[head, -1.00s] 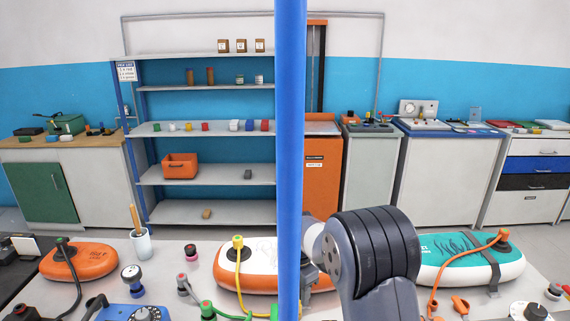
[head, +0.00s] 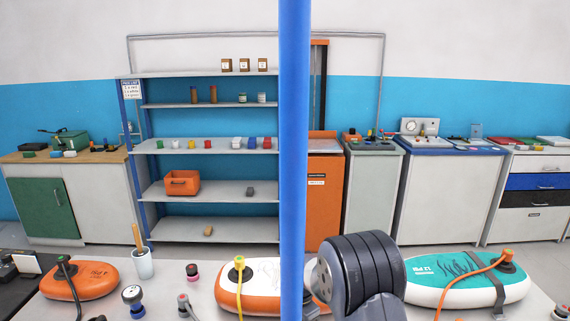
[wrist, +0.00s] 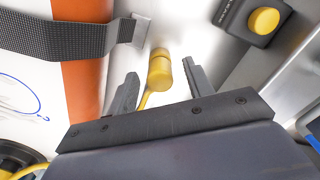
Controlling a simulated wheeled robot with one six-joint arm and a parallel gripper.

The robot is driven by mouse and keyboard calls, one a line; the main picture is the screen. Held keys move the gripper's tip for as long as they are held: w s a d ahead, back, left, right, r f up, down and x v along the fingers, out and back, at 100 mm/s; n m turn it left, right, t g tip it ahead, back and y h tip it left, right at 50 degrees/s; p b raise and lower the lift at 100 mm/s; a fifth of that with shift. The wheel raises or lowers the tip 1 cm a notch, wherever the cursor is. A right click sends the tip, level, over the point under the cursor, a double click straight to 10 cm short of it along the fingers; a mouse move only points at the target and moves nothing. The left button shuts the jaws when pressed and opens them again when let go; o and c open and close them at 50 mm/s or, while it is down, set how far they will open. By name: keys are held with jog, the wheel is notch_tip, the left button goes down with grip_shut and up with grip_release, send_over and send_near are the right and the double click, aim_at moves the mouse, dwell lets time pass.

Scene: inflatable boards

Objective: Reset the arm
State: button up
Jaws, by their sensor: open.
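My gripper (wrist: 158,84) shows in the wrist view with its two fingers apart. A yellow hose end fitting (wrist: 160,72) with a yellow hose lies beyond and between the fingers; I cannot tell that either finger touches it. In the head view my dark arm link stands right of the blue post, and the gripper itself is hidden. An orange and white inflatable board (head: 255,287) lies on the table behind the post; its orange band also shows in the wrist view (wrist: 86,75).
A teal board (head: 455,280) lies at right and an orange board (head: 85,282) at left. A blue post (head: 293,150) stands close in front. A yellow-knobbed black box (wrist: 255,20) lies near the gripper. A shelf rack (head: 210,146) and cabinets line the wall beyond open floor.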

jog(key=shift+f, duration=0.3)
notch_tip(320, 180, up, 10)
jog(key=shift+b, duration=0.75)
notch_tip(320, 180, down, 10)
jog(key=shift+f+p, duration=0.15)
jog(key=shift+p, duration=0.55)
notch_tip(320, 180, up, 4)
jog(key=p, duration=0.3)
notch_tip(320, 180, up, 5)
jog(key=p, duration=0.4)
jog(key=shift+d, duration=0.1)
